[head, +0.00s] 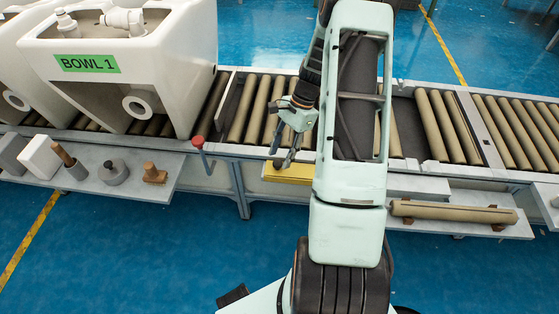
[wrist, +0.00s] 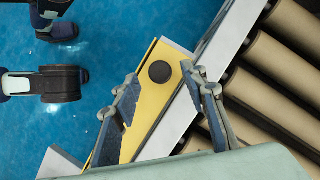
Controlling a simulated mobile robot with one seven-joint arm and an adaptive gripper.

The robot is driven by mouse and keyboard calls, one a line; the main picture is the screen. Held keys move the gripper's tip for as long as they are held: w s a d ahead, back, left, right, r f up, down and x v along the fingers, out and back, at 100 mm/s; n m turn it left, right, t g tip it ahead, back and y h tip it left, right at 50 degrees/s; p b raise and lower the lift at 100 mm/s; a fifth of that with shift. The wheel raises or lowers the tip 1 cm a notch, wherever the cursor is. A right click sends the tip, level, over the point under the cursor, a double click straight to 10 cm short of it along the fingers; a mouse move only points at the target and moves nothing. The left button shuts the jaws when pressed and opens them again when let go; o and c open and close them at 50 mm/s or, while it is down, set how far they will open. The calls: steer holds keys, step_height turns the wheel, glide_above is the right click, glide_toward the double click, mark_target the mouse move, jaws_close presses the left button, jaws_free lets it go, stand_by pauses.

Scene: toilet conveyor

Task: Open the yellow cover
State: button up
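The yellow cover (head: 288,173) is on the front side of the conveyor, partly hidden behind my arm in the head view. In the wrist view the yellow cover (wrist: 150,100) is a long flat panel with a round dark knob (wrist: 159,72) near its far end. My gripper (head: 284,158) is just above the cover. In the wrist view my gripper (wrist: 160,85) has its two fingers spread apart, with the knob seen between and slightly beyond the fingertips. Nothing is held. I cannot tell whether the fingers touch the cover.
The roller conveyor (head: 440,125) runs behind the cover. A white basin marked BOWL 1 (head: 130,65) stands on it at left. A red-topped lever (head: 198,142) is left of my gripper. A shelf (head: 125,190) holds several small parts. A spare roller (head: 455,212) lies at right.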

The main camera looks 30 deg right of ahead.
steer(key=shift+x, duration=0.9)
steer(key=shift+c, duration=0.3)
jaws_close()
